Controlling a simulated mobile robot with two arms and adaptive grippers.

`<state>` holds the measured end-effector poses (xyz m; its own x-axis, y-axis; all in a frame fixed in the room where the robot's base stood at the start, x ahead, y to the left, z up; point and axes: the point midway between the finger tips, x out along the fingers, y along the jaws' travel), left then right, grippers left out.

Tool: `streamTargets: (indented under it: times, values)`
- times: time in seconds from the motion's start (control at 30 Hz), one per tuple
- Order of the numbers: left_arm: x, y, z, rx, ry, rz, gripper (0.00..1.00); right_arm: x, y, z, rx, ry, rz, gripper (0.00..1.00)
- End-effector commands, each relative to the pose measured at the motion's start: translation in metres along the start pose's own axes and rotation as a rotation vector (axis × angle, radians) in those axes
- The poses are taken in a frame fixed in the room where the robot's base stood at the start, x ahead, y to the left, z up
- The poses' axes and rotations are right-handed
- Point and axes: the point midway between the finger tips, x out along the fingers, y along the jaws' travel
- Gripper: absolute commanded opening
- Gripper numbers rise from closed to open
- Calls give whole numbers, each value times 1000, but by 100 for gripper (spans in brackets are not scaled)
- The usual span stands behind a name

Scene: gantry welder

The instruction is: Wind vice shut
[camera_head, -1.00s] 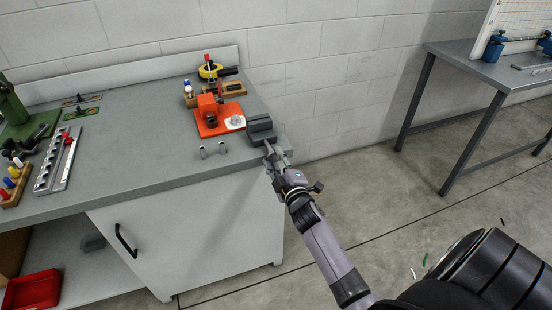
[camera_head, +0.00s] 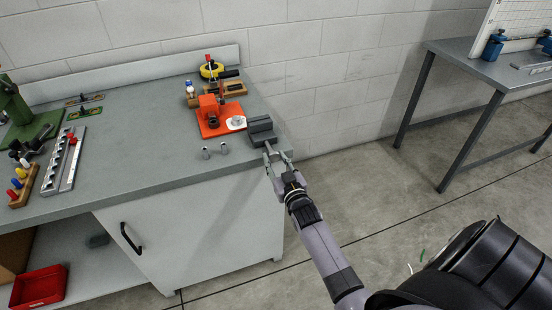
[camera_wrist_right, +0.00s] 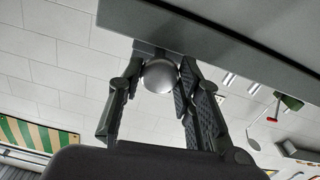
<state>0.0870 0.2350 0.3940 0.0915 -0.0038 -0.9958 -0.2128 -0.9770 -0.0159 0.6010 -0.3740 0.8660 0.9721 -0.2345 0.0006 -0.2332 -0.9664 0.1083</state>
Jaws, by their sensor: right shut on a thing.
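The grey vice (camera_head: 261,128) sits at the right front corner of the bench, its jaws facing up. Its handle (camera_head: 268,147) sticks out past the bench edge. My right gripper (camera_head: 277,158) is at that handle, level with the bench edge. In the right wrist view its two fingers are closed around a round metal knob (camera_wrist_right: 160,76), part of the vice handle. How far apart the vice jaws are is too small to tell. My left gripper is out of view.
Left of the vice is an orange fixture (camera_head: 218,117) with a white disc on its base. Two small metal cylinders (camera_head: 215,152) stand in front of it. Open floor lies right, toward another table (camera_head: 480,68).

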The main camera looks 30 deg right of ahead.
Motion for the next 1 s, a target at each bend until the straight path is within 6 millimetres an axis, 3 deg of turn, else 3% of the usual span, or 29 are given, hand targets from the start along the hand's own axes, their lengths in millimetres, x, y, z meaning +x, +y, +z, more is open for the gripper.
streamTargets:
  times: [0.7, 1.0]
  values:
    - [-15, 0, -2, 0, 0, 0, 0, -1, -2, 2, 671, -5, 0, 4]
    - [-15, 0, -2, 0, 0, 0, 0, -1, -2, 2, 880, -6, 0, 4]
